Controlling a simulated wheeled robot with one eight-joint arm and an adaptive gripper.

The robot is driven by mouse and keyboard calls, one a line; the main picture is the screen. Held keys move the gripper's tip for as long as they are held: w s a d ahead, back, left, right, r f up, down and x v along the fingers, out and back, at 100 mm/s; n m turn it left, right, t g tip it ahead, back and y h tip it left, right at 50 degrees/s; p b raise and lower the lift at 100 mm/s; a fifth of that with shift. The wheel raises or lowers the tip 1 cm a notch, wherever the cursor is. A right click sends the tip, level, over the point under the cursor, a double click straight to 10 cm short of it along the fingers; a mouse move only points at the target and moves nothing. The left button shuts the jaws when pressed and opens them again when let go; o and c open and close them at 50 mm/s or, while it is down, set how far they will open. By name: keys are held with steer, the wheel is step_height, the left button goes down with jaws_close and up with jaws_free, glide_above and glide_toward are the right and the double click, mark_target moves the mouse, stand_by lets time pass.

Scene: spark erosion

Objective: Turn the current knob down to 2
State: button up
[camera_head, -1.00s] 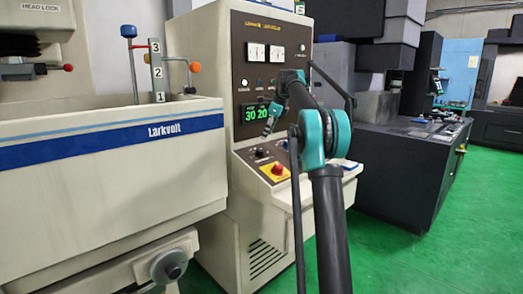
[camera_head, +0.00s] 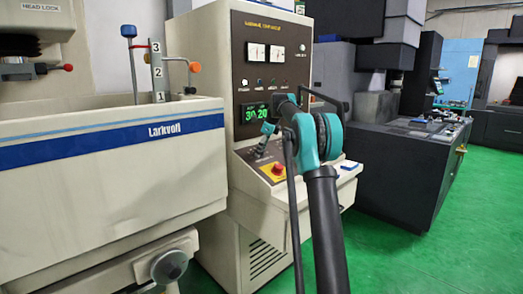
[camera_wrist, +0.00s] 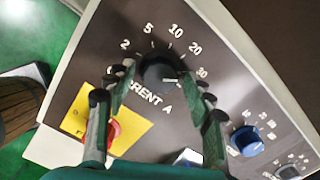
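The current knob (camera_wrist: 155,70) is black and round, with a "CURRENT A" label and a scale from 2 to 30 around it. Its white mark lies on the right side, roughly toward 30. In the wrist view my gripper (camera_wrist: 161,76) is open, with one finger on each side of the knob; contact cannot be told. In the head view my gripper (camera_head: 262,140) is at the sloped console (camera_head: 247,154), hiding the knob. The green display (camera_head: 256,113) appears to read 30 and 20.
A red button on a yellow plate (camera_head: 273,172) sits close to the knob. A blue knob (camera_wrist: 247,140) lies to the right in the wrist view. The cream tank (camera_head: 110,170) stands left of the console. Green floor (camera_head: 400,255) is clear at the right.

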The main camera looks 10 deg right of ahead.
steer(key=c, duration=1)
